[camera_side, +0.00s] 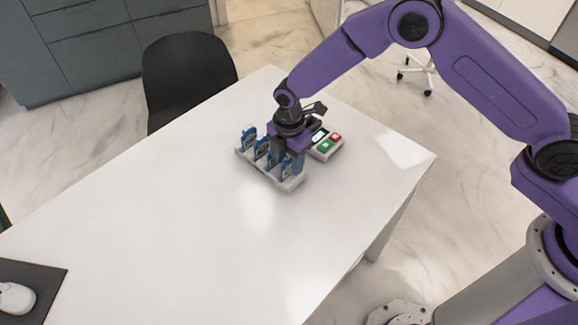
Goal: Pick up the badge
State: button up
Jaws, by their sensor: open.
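Several blue badges stand upright in a row in a white holder (291,186) on the white table. One badge (249,138) is at the left end, with others beside it, and another badge (286,169) is near the right end. My gripper (289,158) is open and points down over the right part of the row, close to the badges. The view does not show clearly whether a badge is between the fingers. The gripper hides part of the holder's back right side.
A small device (325,146) with green and red buttons lies just right of the gripper. A mouse (15,298) on a dark mat (42,283) is at the lower left. A black chair (187,75) stands behind the white table (200,235). The table's middle is clear.

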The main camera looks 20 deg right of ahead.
grip_shut()
dwell(0.3)
